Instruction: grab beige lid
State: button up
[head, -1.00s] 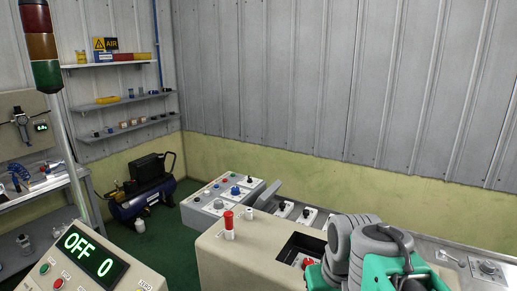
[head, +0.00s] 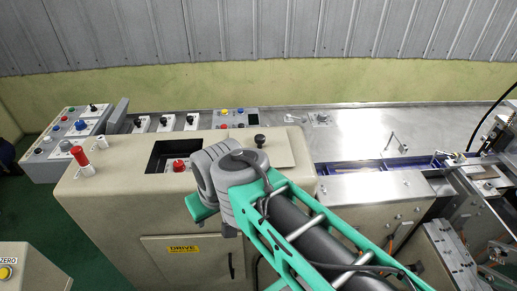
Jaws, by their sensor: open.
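A flat beige lid (head: 283,150) with a black knob (head: 259,140) lies on top of the beige machine cabinet (head: 110,190), on its right part, in the head view. It looks level with the cabinet top. My arm, with green frame and grey joints, reaches up from the lower right and covers part of the cabinet top in front of the lid. My gripper is not seen; its fingers are out of view or hidden behind my arm.
Left of my arm, a dark square opening (head: 164,156) holds a red knob (head: 178,165). A red-capped post (head: 80,157) stands at the cabinet's left. Switch boxes (head: 75,128) and a metal table (head: 350,122) lie behind. Metal machinery (head: 465,200) crowds the right.

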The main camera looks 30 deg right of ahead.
aim_at(275, 142)
jog(key=k, duration=1.15)
jog(key=u, duration=0.55)
jog(key=i, duration=1)
jog(key=u, duration=0.05)
